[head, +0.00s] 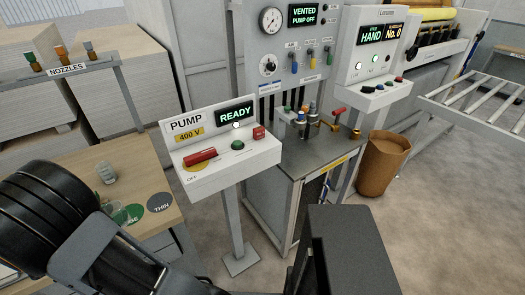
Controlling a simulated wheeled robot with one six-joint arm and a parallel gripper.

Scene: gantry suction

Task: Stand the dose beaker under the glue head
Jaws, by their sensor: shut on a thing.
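A small clear container (107,172), possibly the dose beaker, stands on the wooden bench at left. A second clear shape (118,212) shows over a green disc beside my dark arm, which hides part of it. I cannot tell which of the two is the dose beaker. My arm fills the lower left, and my gripper's fingertips are not visible. I cannot make out the glue head for certain. A metal-topped stand (318,158) in the middle carries small fittings, valves and a red-handled lever.
The pump box (222,150) reads READY on a post before the stand. A dark disc marked THIN (160,202) lies on the bench (75,165). A brown bin (380,165) and roller conveyor (480,100) are right. Floor at lower right is clear.

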